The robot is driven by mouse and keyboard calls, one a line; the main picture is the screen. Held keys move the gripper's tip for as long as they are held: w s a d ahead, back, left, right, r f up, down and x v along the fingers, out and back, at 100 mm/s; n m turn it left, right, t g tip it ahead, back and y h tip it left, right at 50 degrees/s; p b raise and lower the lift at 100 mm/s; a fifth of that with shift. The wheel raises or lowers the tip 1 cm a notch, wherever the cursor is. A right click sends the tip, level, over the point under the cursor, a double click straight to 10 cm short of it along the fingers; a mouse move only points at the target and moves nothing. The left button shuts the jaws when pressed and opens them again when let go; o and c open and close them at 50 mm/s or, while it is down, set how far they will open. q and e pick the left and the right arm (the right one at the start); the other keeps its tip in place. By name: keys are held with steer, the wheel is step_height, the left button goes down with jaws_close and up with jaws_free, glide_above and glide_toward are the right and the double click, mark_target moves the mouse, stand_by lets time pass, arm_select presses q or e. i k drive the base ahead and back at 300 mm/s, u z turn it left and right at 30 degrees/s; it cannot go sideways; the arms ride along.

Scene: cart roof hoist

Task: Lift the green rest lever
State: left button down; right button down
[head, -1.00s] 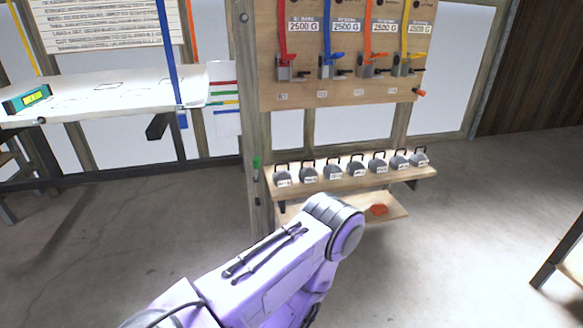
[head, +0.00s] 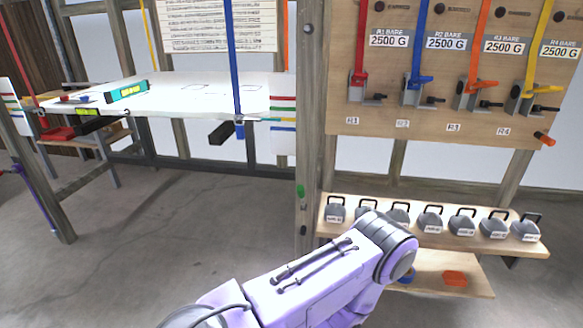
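A small green piece (head: 300,191) sits on the wooden post (head: 309,130) left of the weight shelf. It looks like a short handle, and I cannot tell for sure that it is the rest lever. One of my purple arms crosses the bottom middle of the head view, in front of the shelf. Its gripper end is hidden, and neither gripper shows.
A board (head: 440,135) carries red, blue, orange and yellow straps with cleats. Below it, a shelf (head: 500,242) holds several grey weights (head: 431,217). A white roof panel (head: 190,95) hangs at the left by straps. The floor (head: 150,240) at left is clear.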

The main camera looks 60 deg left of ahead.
mark_target(300, 188)
steer(key=u, duration=0.8)
steer(key=i, duration=0.9)
steer(key=u, duration=0.95)
